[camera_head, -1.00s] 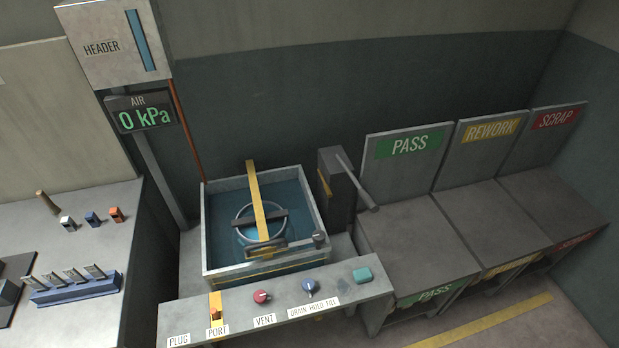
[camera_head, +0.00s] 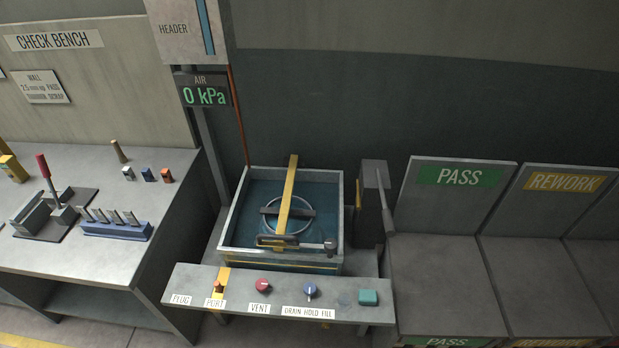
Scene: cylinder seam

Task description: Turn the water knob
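The water knob is the small blue knob (camera_head: 310,290) on the front panel, above the label reading DRAIN HOLD FILL. A pale pointer mark shows on it, but its exact setting is too small to read. Behind the panel stands the square water tank (camera_head: 231,226) with dark blue water, a round ring (camera_head: 270,228) and a yellow bar (camera_head: 289,185) across it. Neither of my grippers is in view.
The panel (camera_head: 190,284) also carries a red VENT knob (camera_head: 263,286), an orange PORT fitting (camera_head: 218,288) and a teal button (camera_head: 368,297). The check bench (camera_head: 190,165) stands left. PASS (camera_head: 440,270) and REWORK (camera_head: 530,270) tables stand right. The AIR display (camera_head: 203,95) reads 0 kPa.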

